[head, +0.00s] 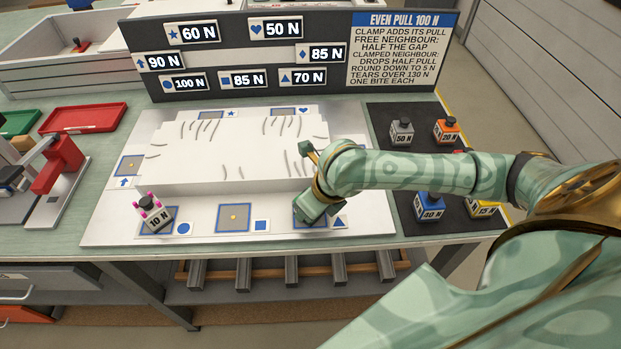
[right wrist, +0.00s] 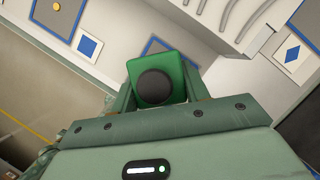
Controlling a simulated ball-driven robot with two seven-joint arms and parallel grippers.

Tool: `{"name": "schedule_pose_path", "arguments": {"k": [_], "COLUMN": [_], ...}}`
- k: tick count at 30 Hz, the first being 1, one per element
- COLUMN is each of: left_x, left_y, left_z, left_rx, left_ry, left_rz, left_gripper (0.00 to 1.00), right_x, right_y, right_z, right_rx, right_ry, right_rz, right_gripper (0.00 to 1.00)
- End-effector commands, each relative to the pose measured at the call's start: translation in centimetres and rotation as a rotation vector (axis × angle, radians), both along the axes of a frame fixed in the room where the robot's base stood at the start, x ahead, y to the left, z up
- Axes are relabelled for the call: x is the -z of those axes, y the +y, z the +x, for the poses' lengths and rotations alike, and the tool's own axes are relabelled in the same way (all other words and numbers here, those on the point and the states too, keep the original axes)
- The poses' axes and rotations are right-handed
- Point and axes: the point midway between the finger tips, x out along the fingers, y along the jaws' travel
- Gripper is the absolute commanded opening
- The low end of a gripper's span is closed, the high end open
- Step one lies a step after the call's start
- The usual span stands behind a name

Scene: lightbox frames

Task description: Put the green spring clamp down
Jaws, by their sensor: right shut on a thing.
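My right gripper (head: 316,208) is at the front right of the white board (head: 110,228), over the blue-outlined pad beside the triangle mark (head: 339,221). In the right wrist view the green spring clamp (right wrist: 140,68), a green block with a round black knob, sits between the fingers of the right gripper (right wrist: 158,95), which are shut on it. That view shows part of a blue-outlined pad (right wrist: 150,45) just beyond the clamp. I cannot tell whether the clamp touches the board. In the head view the gripper hides most of it. My left gripper is not in view.
A white wrinkled block (head: 230,150) fills the board's middle. A 10 N clamp (head: 158,218) with pink tips stands tilted at front left; the square-marked pad (head: 234,217) is free. Several clamps stand on the black mat (head: 412,158). A sign (head: 200,50) stands behind.

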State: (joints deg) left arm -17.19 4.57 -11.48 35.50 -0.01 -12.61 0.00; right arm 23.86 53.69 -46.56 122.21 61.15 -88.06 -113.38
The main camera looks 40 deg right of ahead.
Motion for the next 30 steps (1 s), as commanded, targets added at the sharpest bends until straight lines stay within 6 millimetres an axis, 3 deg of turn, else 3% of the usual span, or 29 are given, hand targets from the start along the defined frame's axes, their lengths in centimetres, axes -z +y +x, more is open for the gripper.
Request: {"name": "schedule_pose_path", "arguments": {"k": [7, 8, 9, 10, 20, 30], "left_x": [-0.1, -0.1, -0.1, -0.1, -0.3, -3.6], "left_y": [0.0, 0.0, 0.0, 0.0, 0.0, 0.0], "left_z": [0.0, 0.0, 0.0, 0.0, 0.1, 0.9], "left_rx": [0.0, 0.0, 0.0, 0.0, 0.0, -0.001], "left_ry": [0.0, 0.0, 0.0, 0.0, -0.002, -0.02], "left_rz": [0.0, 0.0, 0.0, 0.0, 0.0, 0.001], "left_gripper": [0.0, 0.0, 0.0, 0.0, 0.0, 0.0], "right_x": [0.1, 0.1, 0.0, 0.0, -0.5, -7.4], "right_y": [0.0, 0.0, 0.0, 0.0, -0.1, -0.7], "right_z": [0.0, 0.0, 0.0, 0.0, -0.1, -2.7], "right_rx": [0.0, 0.0, 0.0, 0.0, 0.0, -0.001], "right_ry": [0.001, 0.001, 0.001, 0.001, 0.0, -0.003], "right_rz": [-0.001, 0.0, -0.001, 0.0, -0.002, -0.003], "right_gripper": [0.15, 0.54, 0.65, 0.67, 0.67, 0.67]}}
